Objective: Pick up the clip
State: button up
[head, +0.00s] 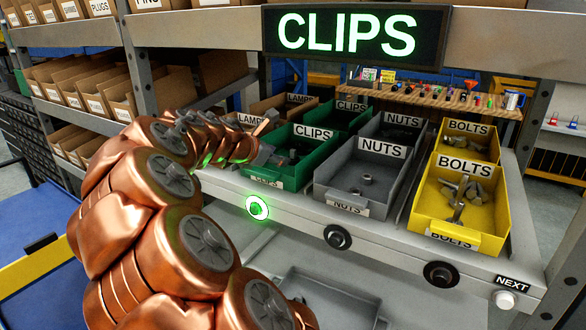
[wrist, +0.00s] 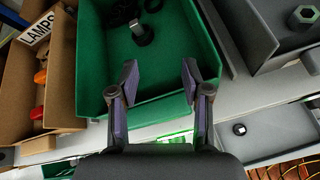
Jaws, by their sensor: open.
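The green clips bin (head: 276,178) stands on the shelf at the left of the row, under the lit CLIPS sign. In the wrist view the green bin (wrist: 153,88) fills the middle, with dark clips (wrist: 141,33) lying at its far end. In the head view the clips are small and dark inside the bin. My gripper (wrist: 158,80) is open and empty, its two fingers over the near part of the bin, with the clips beyond the fingertips. In the head view my arm's end is at the bin's left side and partly hides it.
To the right are a grey nuts bin (head: 344,186) and a yellow bolts bin (head: 434,208). A cardboard lamps box (wrist: 58,75) stands close on the left. A lit green button (head: 257,207) is on the shelf front, and a white NEXT button (head: 504,300) at the right.

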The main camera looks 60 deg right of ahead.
aim_at(292, 150)
jog(key=w+d+n, duration=0.1)
jog(key=d, duration=0.1)
jog(key=w+d+f+n+h, duration=0.1)
jog(key=d+n, duration=0.1)
jog(key=w+d+n+b, duration=0.1)
jog(key=d, duration=0.1)
jog(key=shift+f+n, duration=0.3)
jog(key=shift+w+p+x, duration=0.2)
jog(key=shift+p+x, duration=0.25)
jog(key=shift+x, duration=1.35)
jog(key=shift+w+p+x, duration=0.25)
jog(key=shift+p+x, duration=0.2)
jog(key=shift+x, duration=1.35)
grip_shut()
